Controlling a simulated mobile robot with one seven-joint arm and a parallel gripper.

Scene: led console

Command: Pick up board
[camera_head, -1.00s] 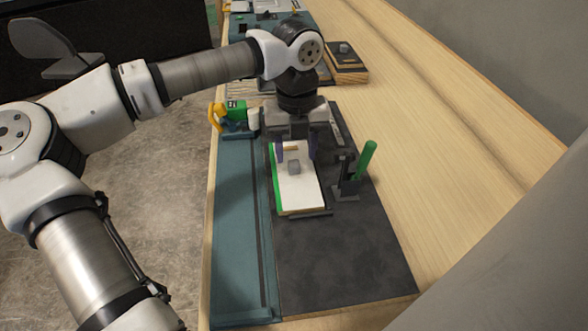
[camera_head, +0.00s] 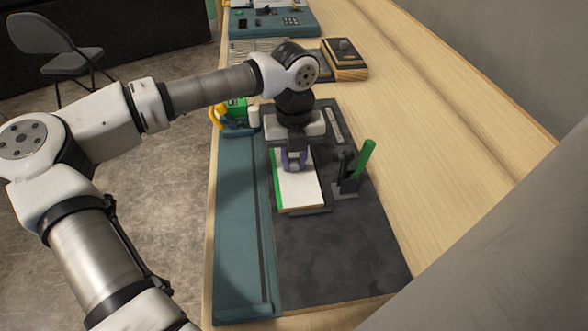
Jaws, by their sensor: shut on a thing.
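The board (camera_head: 301,191) is a white slab with a green left edge and a wooden front edge. It lies on the dark mat in the middle of the head camera view. My gripper (camera_head: 294,166) is over its far half with the fingers close together. The fingers are shut on the small grey block (camera_head: 294,168) on top of the board, which they mostly hide. The board appears to rest flat; I cannot see any gap under it.
A black clamp with a green handle (camera_head: 365,158) stands just right of the board. A teal rail (camera_head: 241,220) runs along the left. A green and yellow device (camera_head: 232,114) sits behind it. The dark mat (camera_head: 335,255) is clear in front.

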